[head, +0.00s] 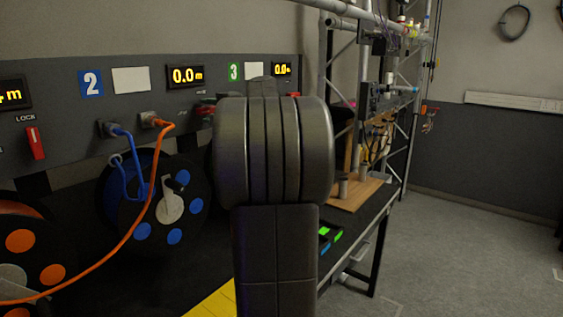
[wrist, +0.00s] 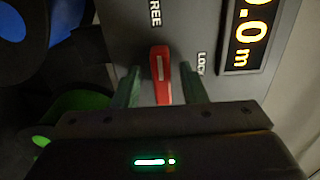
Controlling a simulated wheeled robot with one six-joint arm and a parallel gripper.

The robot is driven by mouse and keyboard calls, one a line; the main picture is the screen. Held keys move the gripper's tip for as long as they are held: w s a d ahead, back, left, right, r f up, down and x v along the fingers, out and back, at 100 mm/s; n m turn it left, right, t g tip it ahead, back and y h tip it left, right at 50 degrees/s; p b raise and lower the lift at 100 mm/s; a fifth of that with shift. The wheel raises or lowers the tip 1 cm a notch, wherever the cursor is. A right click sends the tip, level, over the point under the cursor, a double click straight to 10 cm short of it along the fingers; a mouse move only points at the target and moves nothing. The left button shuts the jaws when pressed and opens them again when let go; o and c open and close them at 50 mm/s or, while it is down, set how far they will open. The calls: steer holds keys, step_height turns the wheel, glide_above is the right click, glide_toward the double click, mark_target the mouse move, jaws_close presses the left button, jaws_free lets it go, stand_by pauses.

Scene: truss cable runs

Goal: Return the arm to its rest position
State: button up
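My gripper (wrist: 159,70) shows in the wrist view with its two greenish fingers apart. A red lever (wrist: 162,82) on the grey panel stands between the fingers, with a visible gap on each side. The words FREE and LOCK are printed either side of the lever, which points between them. In the head view my dark arm fills the middle, and my gripper is hidden behind it.
The grey panel (head: 60,105) carries yellow displays, one (head: 185,76) reading 0.0 m. An orange cable (head: 153,205) and a blue cable (head: 129,165) hang before a blue reel (head: 110,202). A metal truss (head: 325,70) stands right of my arm; floor (head: 465,245) at right is clear.

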steer(key=shift+s+d+r+m+p, duration=0.15)
steer(key=shift+d+r+m+p, duration=0.2)
steer(key=shift+m+p, duration=0.4)
steer(key=m+p, duration=0.1)
steer(key=p, duration=0.1)
steer(key=shift+a+p, duration=0.15)
steer(key=shift+p, duration=0.25)
steer(key=m+p, duration=0.4)
steer(key=p, duration=0.3)
steer(key=shift+r+m+p, duration=0.1)
steer(key=shift+m+p, duration=0.25)
steer(key=b+v, duration=0.4)
steer(key=v, duration=0.9)
steer(key=shift+s+d+f, duration=0.2)
steer(key=shift+d+f, duration=0.05)
steer(key=shift+d, duration=0.05)
steer(key=shift+f, duration=0.1)
